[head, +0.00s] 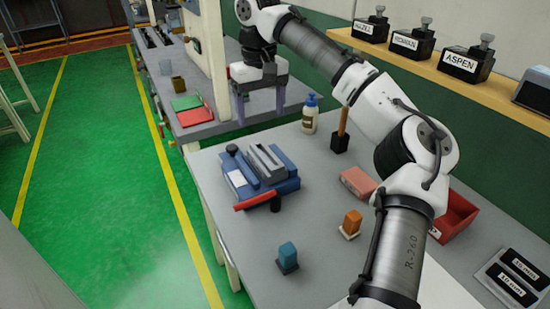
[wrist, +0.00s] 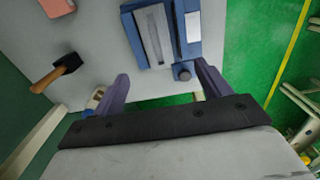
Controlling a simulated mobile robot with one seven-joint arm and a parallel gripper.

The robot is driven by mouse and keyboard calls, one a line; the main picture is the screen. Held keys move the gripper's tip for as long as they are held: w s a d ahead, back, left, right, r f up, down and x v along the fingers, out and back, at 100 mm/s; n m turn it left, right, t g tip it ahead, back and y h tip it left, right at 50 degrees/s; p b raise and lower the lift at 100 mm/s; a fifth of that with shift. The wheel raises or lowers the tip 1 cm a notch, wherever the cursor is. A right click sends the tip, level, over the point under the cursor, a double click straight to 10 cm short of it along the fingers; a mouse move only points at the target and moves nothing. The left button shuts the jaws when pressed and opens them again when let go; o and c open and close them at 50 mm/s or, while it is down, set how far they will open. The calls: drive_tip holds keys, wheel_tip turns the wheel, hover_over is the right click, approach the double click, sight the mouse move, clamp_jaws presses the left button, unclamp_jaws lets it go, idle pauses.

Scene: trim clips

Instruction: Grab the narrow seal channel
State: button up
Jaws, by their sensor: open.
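A grey grooved channel piece (head: 266,160) lies on top of a blue fixture (head: 237,189) on the near table; it is the only channel-shaped thing I make out. In the wrist view the channel (wrist: 156,36) lies lengthwise on the blue fixture (wrist: 131,24), ahead of the space between my fingers. My gripper (head: 260,116) is open and empty, its two purple fingers pointing down, above and beyond the fixture near the table's far edge. In the wrist view my gripper (wrist: 162,72) touches nothing that I can see.
A red bar (head: 254,200) lies at the fixture's near side. A pump bottle (head: 310,115), a wooden-handled tool (head: 341,137), a pink block (head: 357,182), an orange block (head: 352,221), a teal block (head: 288,254) and a red bin (head: 457,214) share the table.

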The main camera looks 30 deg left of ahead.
hover_over(265, 150)
drive_tip(key=s, duration=0.2)
drive_tip(key=f, duration=0.6)
drive_tip(key=shift+d+f+p, duration=0.2)
drive_tip(key=shift+f+p, duration=0.15)
drive_tip(key=shift+w+d+f+p, duration=0.15)
drive_tip(key=shift+f+p, duration=0.15)
drive_tip(key=shift+f, duration=0.25)
drive_tip(key=shift+w+d+f+p, duration=0.15)
drive_tip(key=shift+f+p, duration=0.35)
drive_tip(key=shift+f, duration=1.65)
drive_tip(key=shift+c, duration=0.2)
drive_tip(key=c, duration=1.1)
drive_tip(key=shift+r, duration=0.1)
wheel_tip(265, 150, up, 20)
drive_tip(key=shift+f+b, duration=0.1)
drive_tip(key=shift+b, duration=0.55)
